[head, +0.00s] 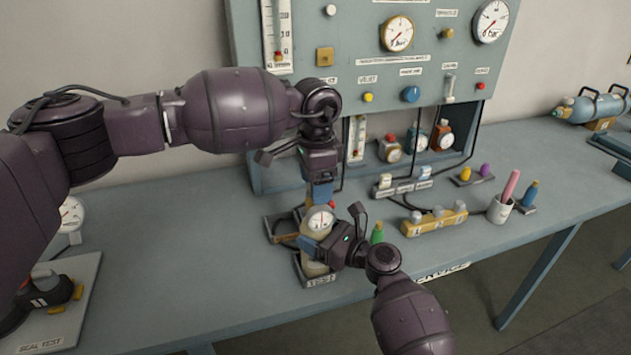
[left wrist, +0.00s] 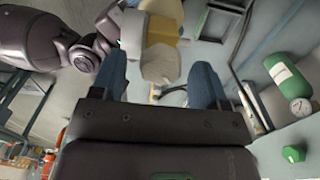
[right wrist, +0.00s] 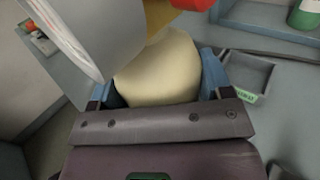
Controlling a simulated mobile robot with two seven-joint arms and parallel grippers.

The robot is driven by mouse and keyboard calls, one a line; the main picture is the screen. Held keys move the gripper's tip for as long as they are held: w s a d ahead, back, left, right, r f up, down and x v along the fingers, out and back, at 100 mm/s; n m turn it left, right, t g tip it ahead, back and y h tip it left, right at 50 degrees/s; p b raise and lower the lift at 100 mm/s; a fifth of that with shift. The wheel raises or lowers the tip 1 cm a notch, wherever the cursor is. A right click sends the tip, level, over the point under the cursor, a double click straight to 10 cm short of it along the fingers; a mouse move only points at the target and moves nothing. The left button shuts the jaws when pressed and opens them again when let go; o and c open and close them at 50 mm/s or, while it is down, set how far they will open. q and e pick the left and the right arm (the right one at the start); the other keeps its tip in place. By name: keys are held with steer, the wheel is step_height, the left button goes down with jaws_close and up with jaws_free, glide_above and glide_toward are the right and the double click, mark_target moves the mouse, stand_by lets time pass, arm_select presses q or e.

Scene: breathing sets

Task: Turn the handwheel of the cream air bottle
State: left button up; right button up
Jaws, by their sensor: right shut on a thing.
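The cream air bottle (head: 312,268) stands in a holder on the bench, a round white gauge (head: 320,220) at its top. My right gripper (head: 322,250) is shut on its body; in the right wrist view the cream body (right wrist: 158,72) fills the space between the blue fingers. A yellow valve part and a bit of red (right wrist: 194,4) show above it. My left gripper (head: 321,195) points down just above the bottle's top. In the left wrist view its fingers are apart, with a pale blocky piece (left wrist: 160,65) between them, seemingly untouched. I cannot tell whether this is the handwheel.
A grey gauge panel (head: 350,75) stands behind. A green bottle (head: 377,234) is close right of my right gripper. A yellow block (head: 434,222) and a cup (head: 500,210) stand farther right. A seal test board (head: 75,300) is at left.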

arm_select(q)
step_height(320, 180, up, 12)
stand_by(0.8)
